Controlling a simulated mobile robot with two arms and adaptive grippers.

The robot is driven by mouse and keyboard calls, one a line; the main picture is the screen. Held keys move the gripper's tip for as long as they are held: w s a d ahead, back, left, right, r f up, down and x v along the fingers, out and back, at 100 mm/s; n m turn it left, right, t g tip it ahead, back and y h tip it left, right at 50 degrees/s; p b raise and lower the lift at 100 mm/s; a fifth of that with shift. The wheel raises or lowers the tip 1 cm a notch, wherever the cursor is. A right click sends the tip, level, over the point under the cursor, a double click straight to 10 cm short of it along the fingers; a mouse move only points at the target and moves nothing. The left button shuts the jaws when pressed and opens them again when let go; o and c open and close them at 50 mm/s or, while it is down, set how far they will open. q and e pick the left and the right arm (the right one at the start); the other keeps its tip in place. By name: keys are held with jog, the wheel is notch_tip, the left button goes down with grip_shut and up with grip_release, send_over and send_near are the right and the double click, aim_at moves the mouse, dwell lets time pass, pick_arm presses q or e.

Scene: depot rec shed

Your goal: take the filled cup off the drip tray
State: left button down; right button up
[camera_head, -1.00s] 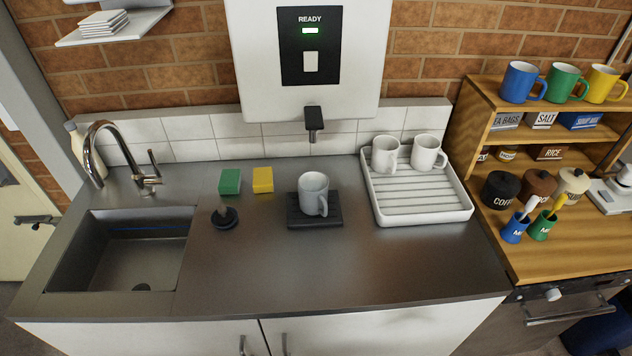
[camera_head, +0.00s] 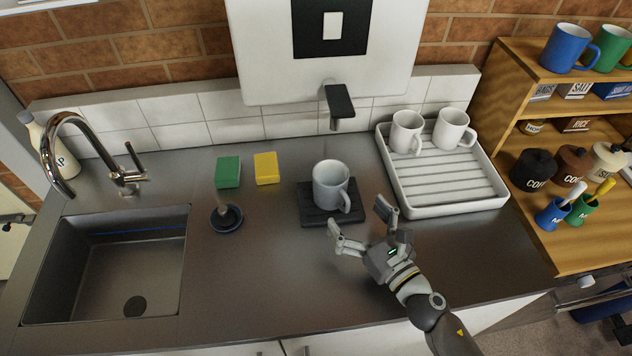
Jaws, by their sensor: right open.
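A light grey-white cup (camera_head: 329,186) stands upright on the black drip tray (camera_head: 316,217) under the dispenser's spout (camera_head: 339,103). Its handle points toward the front right. The inside looks grey; I cannot tell the fill level. My right gripper (camera_head: 358,222) is open and empty, just in front of and to the right of the cup, with its fingers spread toward the handle side. It looks apart from the cup. My left gripper is not in view.
Two white mugs (camera_head: 405,132) stand in the white draining rack (camera_head: 447,211) at right. A green sponge (camera_head: 228,172), a yellow sponge (camera_head: 266,168) and a plunger-like tool (camera_head: 227,218) lie left of the tray. The sink (camera_head: 132,268) is at far left. The front counter is clear.

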aim_at(340, 195)
jog(key=shift+w+a+f, duration=0.1)
jog(key=shift+a, duration=0.1)
jog(key=shift+w+a+r+p, duration=0.1)
jog(key=shift+r+p, duration=0.15)
jog(key=shift+p, duration=0.15)
jog(key=p+x, duration=0.1)
jog(key=x, duration=0.3)
jog(key=shift+w+a, duration=0.1)
jog(key=p+x, duration=0.1)
jog(key=x, duration=0.3)
jog(key=shift+f, duration=0.1)
jog(key=shift+w+a+f, duration=0.1)
jog(key=shift+w+a, duration=0.05)
jog(key=shift+w, duration=0.3)
jog(key=shift+c, duration=0.8)
jog(key=c, duration=1.4)
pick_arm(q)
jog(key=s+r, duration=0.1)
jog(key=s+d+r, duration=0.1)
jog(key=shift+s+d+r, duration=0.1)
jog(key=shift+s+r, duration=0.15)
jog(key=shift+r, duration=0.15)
pick_arm(e)
jog(key=shift+c, duration=0.8)
jog(key=shift+r, duration=0.25)
